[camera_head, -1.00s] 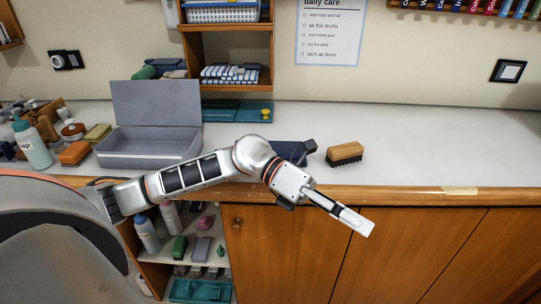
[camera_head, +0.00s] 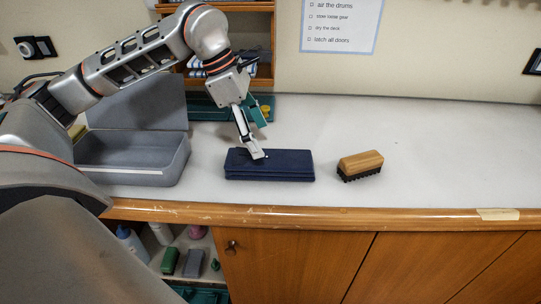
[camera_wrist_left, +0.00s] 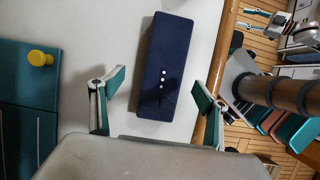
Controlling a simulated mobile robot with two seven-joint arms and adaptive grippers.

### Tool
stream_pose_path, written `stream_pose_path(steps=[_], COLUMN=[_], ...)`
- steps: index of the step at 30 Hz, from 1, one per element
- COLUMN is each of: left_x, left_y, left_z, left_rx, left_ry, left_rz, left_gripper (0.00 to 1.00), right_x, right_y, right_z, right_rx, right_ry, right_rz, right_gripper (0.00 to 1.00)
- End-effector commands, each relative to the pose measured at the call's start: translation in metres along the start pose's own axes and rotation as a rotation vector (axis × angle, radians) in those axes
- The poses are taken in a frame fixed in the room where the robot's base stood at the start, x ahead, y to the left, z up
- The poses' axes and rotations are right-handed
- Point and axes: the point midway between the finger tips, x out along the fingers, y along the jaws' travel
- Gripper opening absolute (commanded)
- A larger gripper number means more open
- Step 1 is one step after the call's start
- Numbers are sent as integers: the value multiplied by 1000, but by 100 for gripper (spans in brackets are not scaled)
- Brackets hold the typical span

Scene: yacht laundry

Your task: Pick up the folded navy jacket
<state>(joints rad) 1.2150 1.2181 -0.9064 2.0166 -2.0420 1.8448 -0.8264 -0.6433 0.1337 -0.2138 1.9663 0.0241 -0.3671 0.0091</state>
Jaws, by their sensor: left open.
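The folded navy jacket (camera_head: 285,164) lies flat on the white counter, a dark blue rectangular bundle. In the left wrist view the jacket (camera_wrist_left: 168,62) shows between and beyond the two fingers, with a row of small pale dots on it. My left gripper (camera_head: 258,138) is above the jacket's left part, pointing down. In the left wrist view the left gripper (camera_wrist_left: 160,90) is open, its green-padded fingers apart on either side of the jacket and holding nothing. Whether a fingertip touches the jacket is unclear.
A grey open box (camera_head: 130,172) stands left of the jacket. A wooden brush (camera_head: 360,165) lies to its right. A teal tray with a yellow knob (camera_wrist_left: 38,58) is behind. The counter's wooden front edge (camera_head: 330,217) is near; the counter's right side is clear.

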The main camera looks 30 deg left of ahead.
Motion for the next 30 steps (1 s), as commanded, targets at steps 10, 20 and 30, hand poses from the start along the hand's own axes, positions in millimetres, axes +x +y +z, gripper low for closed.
stream_pose_path(steps=[10,20,30], left_x=[30,73,76], left_y=[-2,-6,-5], left_z=[0,1,1], left_rx=[1,0,0], left_ry=[0,1,-1], left_rz=[-2,-4,-2], left_gripper=[75,75,54], right_x=[-2,-1,0], right_y=[0,1,0], right_z=[16,12,6], right_rx=[-8,-8,-3], right_ry=[-24,-18,-8], right_rz=[-4,-2,-1], right_gripper=[40,40,40])
